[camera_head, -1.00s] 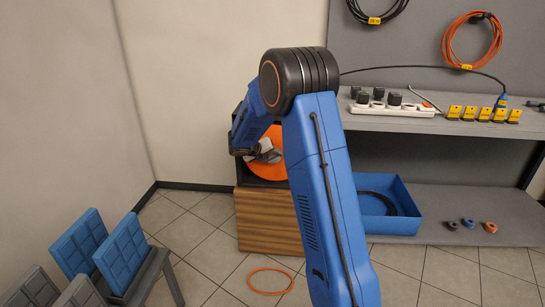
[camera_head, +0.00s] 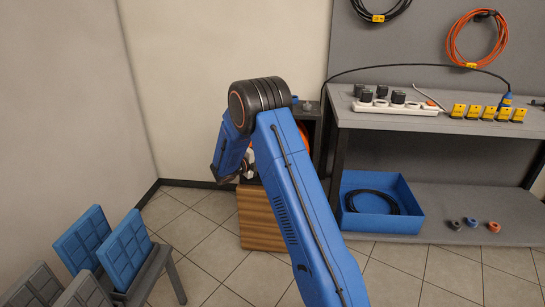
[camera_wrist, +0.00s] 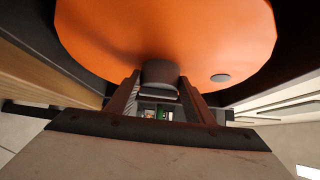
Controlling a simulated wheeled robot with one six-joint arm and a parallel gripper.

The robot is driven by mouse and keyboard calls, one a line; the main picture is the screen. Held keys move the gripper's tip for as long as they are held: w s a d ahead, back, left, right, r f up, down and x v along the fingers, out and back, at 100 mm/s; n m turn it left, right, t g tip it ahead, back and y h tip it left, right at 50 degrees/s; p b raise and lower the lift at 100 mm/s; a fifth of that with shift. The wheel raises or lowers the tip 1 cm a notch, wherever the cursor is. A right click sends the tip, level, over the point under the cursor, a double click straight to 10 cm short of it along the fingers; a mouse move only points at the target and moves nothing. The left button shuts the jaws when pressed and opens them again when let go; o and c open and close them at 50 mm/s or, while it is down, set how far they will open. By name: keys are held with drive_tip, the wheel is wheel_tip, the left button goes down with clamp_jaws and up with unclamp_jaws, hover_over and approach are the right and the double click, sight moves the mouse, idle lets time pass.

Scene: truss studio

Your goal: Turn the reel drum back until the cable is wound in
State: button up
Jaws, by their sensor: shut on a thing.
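The orange reel drum (camera_wrist: 110,30) fills the top of the wrist view; in the head view only a sliver of it (camera_head: 303,137) shows behind my arm. A grey round crank knob (camera_wrist: 160,72) stands out from the drum face. My gripper (camera_wrist: 160,92) is shut on this knob, one finger on each side. In the head view my gripper is mostly hidden behind my arm. The reel's dark frame (camera_head: 313,117) stands on a wooden cabinet (camera_head: 262,220). No orange cable shows on the visible floor.
A shelf (camera_head: 400,122) at right bears a power strip and yellow-tagged items. A blue bin (camera_head: 390,219) with black cable sits on its lower board. Blue panels (camera_head: 125,250) stand in a rack at lower left. The tiled floor between is clear.

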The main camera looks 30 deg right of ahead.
drive_tip(key=shift+f+n+h, duration=0.15)
drive_tip(key=shift+n+h, duration=0.25)
drive_tip(key=shift+n, duration=0.1)
idle(0.3)
drive_tip(key=o, duration=1.5)
drive_tip(key=shift+a, duration=0.1)
drive_tip(key=s+a, duration=0.1)
drive_tip(key=a, duration=0.4)
drive_tip(key=s+a, duration=0.1)
drive_tip(key=a, duration=0.5)
drive_tip(key=s+a, duration=0.1)
drive_tip(key=a, duration=0.5)
drive_tip(key=shift+s+f, duration=0.1)
drive_tip(key=shift+s, duration=0.05)
